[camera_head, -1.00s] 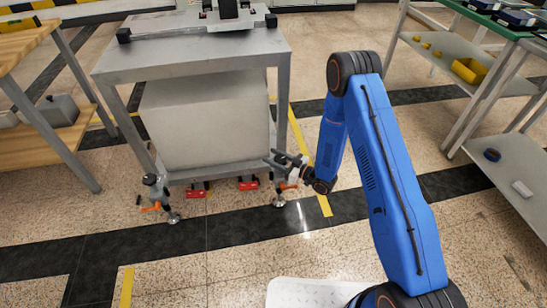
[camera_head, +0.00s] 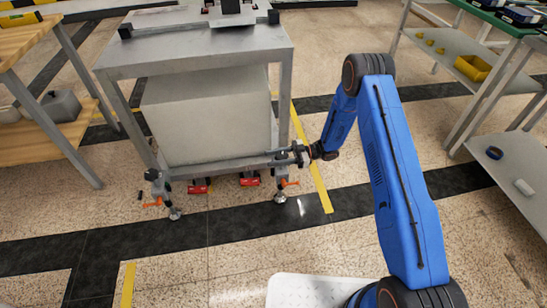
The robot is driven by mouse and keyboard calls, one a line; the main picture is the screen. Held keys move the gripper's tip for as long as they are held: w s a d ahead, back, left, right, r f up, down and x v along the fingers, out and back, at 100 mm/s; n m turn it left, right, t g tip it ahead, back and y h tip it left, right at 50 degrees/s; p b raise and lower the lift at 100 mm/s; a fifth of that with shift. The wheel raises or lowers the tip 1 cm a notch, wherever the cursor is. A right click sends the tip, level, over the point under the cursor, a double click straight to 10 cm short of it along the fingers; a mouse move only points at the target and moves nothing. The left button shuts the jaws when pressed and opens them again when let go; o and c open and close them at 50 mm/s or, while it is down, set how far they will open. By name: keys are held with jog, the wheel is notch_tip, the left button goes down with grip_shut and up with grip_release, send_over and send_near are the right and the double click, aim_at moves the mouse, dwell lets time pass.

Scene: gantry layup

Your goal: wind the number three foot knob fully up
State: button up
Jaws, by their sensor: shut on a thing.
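My gripper (camera_head: 294,153) is at the front right corner of the grey metal stand (camera_head: 225,165), beside the top of the front right foot (camera_head: 280,196). It is shut on the knob at the top of that foot; the jaws mostly hide the knob. An orange lever (camera_head: 290,183) sticks out below the gripper, above the round foot pad on the floor. The front left foot (camera_head: 174,212) has a dark knob (camera_head: 152,174) on top and an orange lever (camera_head: 153,202). No foot number is readable, and the rear feet are hidden.
A large grey block (camera_head: 205,120) fills the stand's lower shelf. Two red items (camera_head: 249,180) sit on the floor under its front edge. A wooden bench (camera_head: 60,135) is at left and a shelf rack (camera_head: 505,165) at right. The floor in front is mostly clear.

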jog(key=shift+s+d+n+g+h, duration=0.15)
jog(key=shift+n+g+h, duration=0.15)
jog(key=shift+n+g, duration=0.45)
jog(key=o, duration=1)
jog(key=shift+o, duration=0.2)
jog(key=v, duration=1.7)
jog(key=shift+d+f, duration=0.1)
